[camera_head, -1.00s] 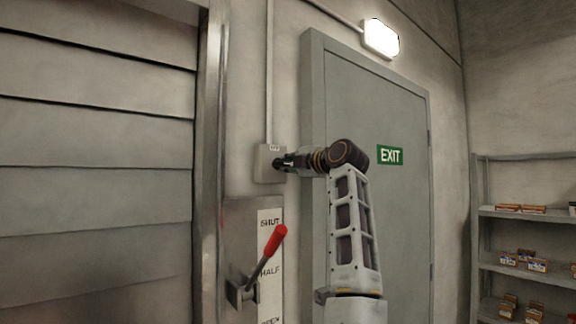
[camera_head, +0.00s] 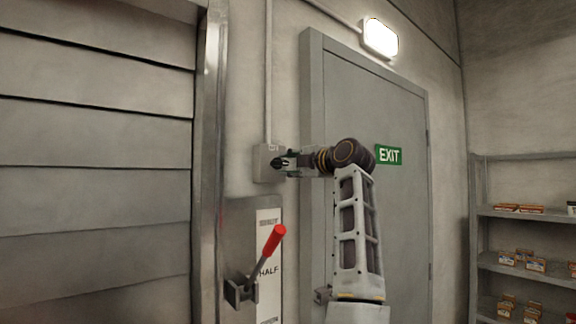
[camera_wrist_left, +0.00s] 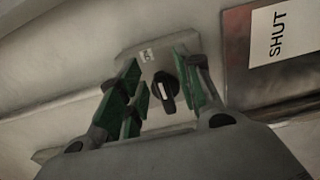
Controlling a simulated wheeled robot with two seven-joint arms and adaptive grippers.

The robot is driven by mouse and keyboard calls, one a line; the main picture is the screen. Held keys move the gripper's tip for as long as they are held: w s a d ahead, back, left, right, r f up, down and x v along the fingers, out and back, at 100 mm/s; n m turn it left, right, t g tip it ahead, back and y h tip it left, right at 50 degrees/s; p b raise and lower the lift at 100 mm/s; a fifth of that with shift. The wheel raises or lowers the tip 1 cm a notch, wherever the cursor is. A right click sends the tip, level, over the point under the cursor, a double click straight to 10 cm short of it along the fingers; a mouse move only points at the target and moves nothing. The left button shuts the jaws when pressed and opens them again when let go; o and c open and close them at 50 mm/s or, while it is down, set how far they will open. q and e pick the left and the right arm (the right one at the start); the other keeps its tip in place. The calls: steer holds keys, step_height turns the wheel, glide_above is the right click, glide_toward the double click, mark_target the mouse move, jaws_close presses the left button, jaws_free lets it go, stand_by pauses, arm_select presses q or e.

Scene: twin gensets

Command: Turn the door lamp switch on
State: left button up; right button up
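The switch box (camera_head: 263,170) is a small grey box on the wall left of the door, below a conduit. In the left wrist view its plate (camera_wrist_left: 150,56) carries a small label and a black rotary knob (camera_wrist_left: 164,92) with a pale mark. My left gripper (camera_head: 283,162) is at the box in the head view. In the left wrist view its green-padded fingers (camera_wrist_left: 160,94) are open, on either side of the knob, with visible gaps. Contact cannot be told. The lamp (camera_head: 380,38) above the door glows white. My right gripper is not in view.
A red-handled lever (camera_head: 273,240) on a plate marked HALF projects from the wall below the box. The grey door (camera_head: 400,220) with an EXIT sign (camera_head: 389,155) is behind my arm. Shelves (camera_head: 520,213) with small boxes stand at right.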

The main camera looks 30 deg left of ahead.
arm_select(q)
steer(key=v, duration=1)
steer(key=shift+d, duration=0.1)
stand_by(0.6)
